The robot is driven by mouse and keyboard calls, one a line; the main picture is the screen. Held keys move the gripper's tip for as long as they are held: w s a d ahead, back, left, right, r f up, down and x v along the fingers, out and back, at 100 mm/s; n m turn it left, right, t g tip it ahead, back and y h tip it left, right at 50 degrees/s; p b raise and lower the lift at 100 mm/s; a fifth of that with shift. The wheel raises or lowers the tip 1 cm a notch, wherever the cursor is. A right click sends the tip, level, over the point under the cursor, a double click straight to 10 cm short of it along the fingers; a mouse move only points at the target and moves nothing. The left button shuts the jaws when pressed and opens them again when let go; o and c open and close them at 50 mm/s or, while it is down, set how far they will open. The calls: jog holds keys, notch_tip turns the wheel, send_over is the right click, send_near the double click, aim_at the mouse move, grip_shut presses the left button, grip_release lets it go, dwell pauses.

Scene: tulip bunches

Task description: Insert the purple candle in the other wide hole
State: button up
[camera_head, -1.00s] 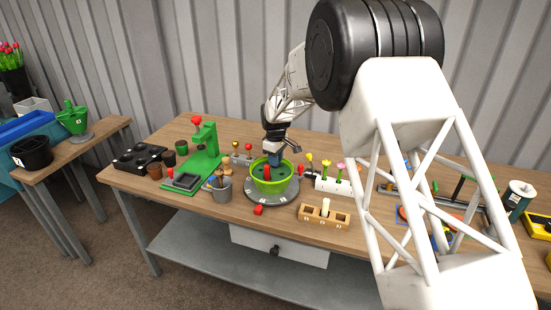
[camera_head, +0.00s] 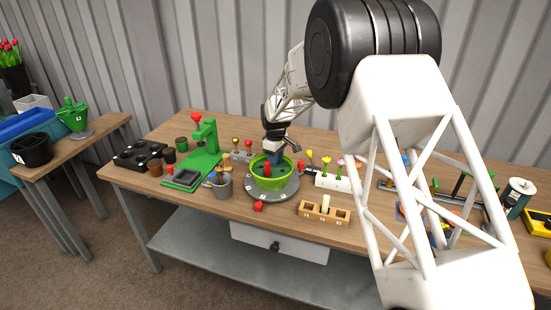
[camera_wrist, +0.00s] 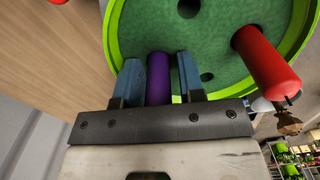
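The purple candle (camera_wrist: 158,78) stands between my gripper's two blue fingers in the wrist view. Its far end meets the green foam (camera_wrist: 225,90) in the bowl; its near end is hidden by my gripper. My gripper (camera_wrist: 162,58) is low over the foam, fingers either side of the candle, with a narrow gap at the right finger, so it looks open. A red candle (camera_wrist: 268,64) stands in a wide hole at the right. Another wide hole (camera_wrist: 188,8) at the top is empty. The green bowl (camera_head: 269,175) is under my gripper (camera_head: 273,158) in the head view.
The bowl rests on a grey round stand (camera_head: 285,192). A wooden block with a cream candle (camera_head: 325,204) is at the right. A grey pot (camera_head: 222,186) and green press (camera_head: 207,150) are at the left.

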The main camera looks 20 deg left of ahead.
jog(key=shift+w+r, duration=0.1)
jog(key=shift+r, duration=0.05)
jog(key=shift+r, duration=3.8)
